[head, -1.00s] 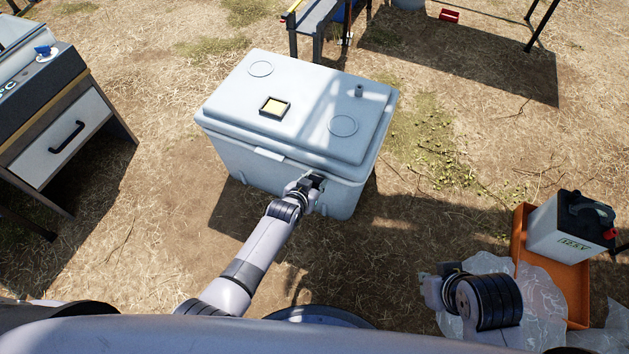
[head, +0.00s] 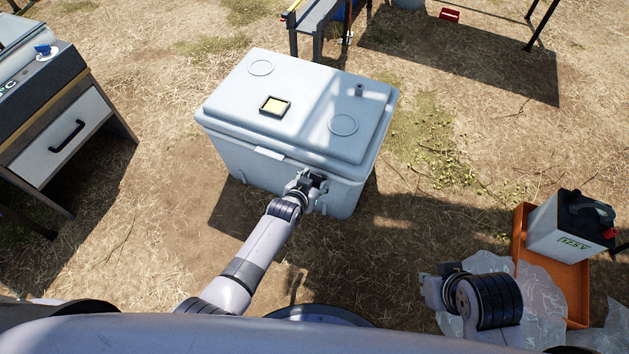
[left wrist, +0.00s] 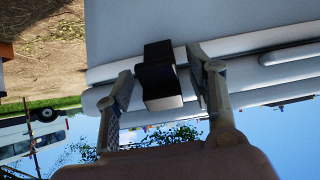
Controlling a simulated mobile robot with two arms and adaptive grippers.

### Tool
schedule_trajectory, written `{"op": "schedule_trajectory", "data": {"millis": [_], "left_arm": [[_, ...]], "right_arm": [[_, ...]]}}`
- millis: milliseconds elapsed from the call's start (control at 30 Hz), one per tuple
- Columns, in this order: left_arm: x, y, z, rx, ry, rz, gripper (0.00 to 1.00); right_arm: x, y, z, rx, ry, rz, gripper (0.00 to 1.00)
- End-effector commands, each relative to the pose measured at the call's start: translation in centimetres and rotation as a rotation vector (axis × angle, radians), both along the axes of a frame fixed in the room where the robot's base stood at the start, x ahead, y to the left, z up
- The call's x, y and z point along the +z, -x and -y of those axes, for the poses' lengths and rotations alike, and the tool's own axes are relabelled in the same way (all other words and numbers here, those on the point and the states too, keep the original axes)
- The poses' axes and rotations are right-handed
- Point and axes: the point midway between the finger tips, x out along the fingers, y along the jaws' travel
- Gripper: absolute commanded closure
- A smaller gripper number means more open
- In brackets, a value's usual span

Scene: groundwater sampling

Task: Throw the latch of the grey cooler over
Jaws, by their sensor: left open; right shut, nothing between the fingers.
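The grey cooler (head: 285,100) stands on the ground with its lid down, in the middle of the head view. Its dark latch (left wrist: 160,75) shows in the left wrist view, against the cooler's front near the lid seam. My left gripper (head: 316,182) is at the right part of the cooler's front face. In the left wrist view its open fingers (left wrist: 160,85) stand one on each side of the latch, with a visible gap to it. In the head view my gripper largely covers the latch. My right gripper (head: 449,268) is shut and empty, low at the right, away from the cooler.
A drawer cabinet (head: 62,148) stands at the left. A battery (head: 570,228) sits in an orange tray (head: 522,235) at the right, beside crumpled clear plastic sheeting (head: 545,292). A table frame (head: 318,20) is behind the cooler. Bare ground lies right of the cooler.

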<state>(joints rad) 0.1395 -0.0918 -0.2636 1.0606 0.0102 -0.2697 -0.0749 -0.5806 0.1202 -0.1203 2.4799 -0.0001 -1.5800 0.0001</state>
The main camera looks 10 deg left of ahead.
Motion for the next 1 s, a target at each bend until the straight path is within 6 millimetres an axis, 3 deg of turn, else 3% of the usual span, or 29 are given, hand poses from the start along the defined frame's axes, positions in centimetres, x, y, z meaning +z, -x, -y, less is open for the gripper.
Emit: {"op": "schedule_trajectory", "data": {"millis": [267,800,1000], "left_arm": [[0.7,1.1,-0.4,0.0,0.0,0.001,0.5],[5.5,7.5,-2.4,0.0,0.0,-0.001,0.5],[6.6,9.0,-2.9,0.0,0.0,-0.001,0.5]], "right_arm": [[0.0,-0.1,0.0,-0.001,-0.001,0.002,1.0],[0.0,0.0,0.0,0.0,0.0,0.001,1.0],[0.0,0.0,0.0,0.0,0.0,0.001,1.0]]}}
